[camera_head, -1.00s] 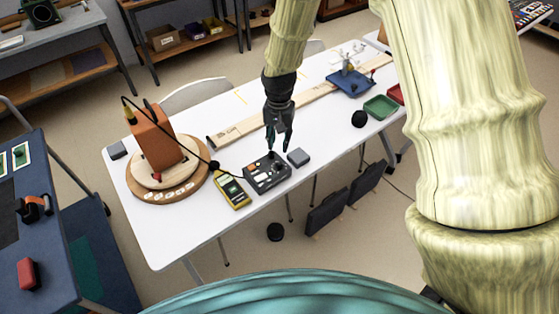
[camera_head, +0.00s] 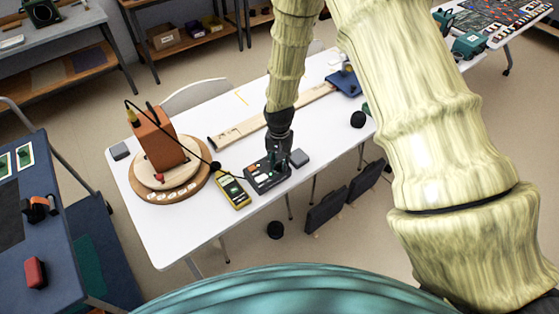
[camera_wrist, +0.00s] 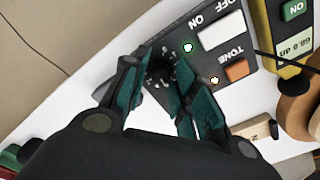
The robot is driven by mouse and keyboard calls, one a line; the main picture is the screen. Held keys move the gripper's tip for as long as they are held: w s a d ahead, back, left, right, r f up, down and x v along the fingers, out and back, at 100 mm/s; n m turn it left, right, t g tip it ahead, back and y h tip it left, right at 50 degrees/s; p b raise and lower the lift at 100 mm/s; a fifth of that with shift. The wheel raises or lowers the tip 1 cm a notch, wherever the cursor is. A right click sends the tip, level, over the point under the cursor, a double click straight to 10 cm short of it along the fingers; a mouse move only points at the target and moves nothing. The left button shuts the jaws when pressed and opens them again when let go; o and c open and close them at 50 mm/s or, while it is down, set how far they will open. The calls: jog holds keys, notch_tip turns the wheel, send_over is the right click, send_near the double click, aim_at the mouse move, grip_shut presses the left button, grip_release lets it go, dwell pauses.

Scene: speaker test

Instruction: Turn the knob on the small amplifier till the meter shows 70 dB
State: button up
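The small amplifier (camera_head: 270,181) is a dark box on the white table; in the wrist view its panel (camera_wrist: 222,62) has a white switch, an orange TONE button and two lit lamps. My gripper (camera_head: 270,158) is down over the amplifier. In the wrist view, my gripper (camera_wrist: 164,60) has its fingers apart, one on each side of the dark knob (camera_wrist: 160,73). The knob is partly hidden, and I cannot tell whether the fingers touch it. The yellow meter (camera_head: 235,193) lies beside the amplifier; its screen (camera_wrist: 297,46) is lit, but its figures are hard to read.
An orange speaker (camera_head: 157,138) stands on a round wooden base (camera_head: 190,190) at the left, with a black cable. A grey block (camera_head: 299,158) lies just right of the amplifier. A long wooden board (camera_head: 237,131) lies behind. The table's front is clear.

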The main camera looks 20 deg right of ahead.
jog(key=shift+f, duration=0.2)
grip_shut()
dwell(0.5)
grip_release()
